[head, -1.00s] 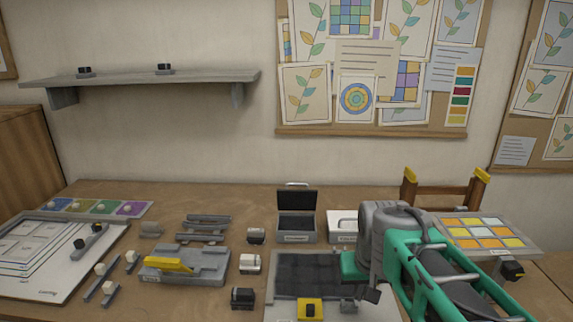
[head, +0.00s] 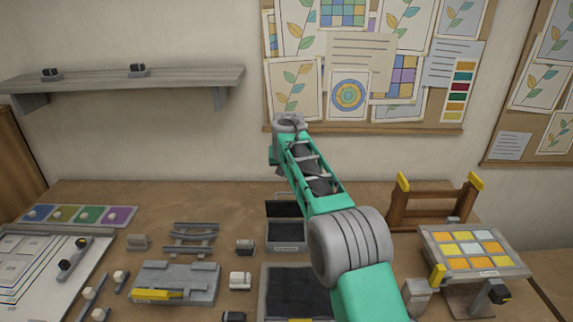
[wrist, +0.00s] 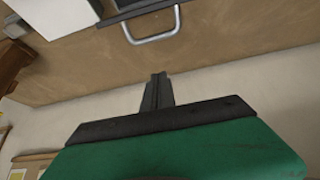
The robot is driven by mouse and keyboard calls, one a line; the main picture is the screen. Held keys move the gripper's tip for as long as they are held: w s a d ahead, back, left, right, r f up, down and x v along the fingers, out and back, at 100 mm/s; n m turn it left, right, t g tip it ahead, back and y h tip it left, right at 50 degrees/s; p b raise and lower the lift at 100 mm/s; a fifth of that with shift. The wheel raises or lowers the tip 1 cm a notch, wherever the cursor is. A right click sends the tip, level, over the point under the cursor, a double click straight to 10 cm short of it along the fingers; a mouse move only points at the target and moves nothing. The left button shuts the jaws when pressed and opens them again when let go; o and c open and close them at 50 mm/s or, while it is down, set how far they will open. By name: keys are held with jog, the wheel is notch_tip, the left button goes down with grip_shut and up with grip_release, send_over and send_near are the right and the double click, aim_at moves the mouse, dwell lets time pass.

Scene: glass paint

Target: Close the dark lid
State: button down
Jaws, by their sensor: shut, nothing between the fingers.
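The dark lid (head: 284,209) stands raised at the back of a small grey box (head: 287,246) in the head view. My forearm covers its right side. In the wrist view, a grey loop handle (wrist: 152,38) projects from the lid's edge near the top. My gripper (wrist: 157,76) shows its fingers together and empty in the wrist view, apart from the handle. In the head view my arm reaches up over the right of the box, and the fingers are hidden.
A dark padded tray (head: 264,300) lies in front of the box. A colour-sample panel (head: 473,248) and a wooden rack (head: 440,207) stand to the right. A pale box (wrist: 58,14) shows in the wrist view.

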aim_at(286, 204)
jog(key=s+f, duration=0.1)
jog(key=s+f+p, duration=0.1)
jog(key=f, duration=0.1)
jog(key=shift+s+a+f, duration=0.15)
jog(key=shift+s+f, duration=0.1)
jog(key=shift+f+b, duration=0.15)
jog(key=shift+b, duration=0.15)
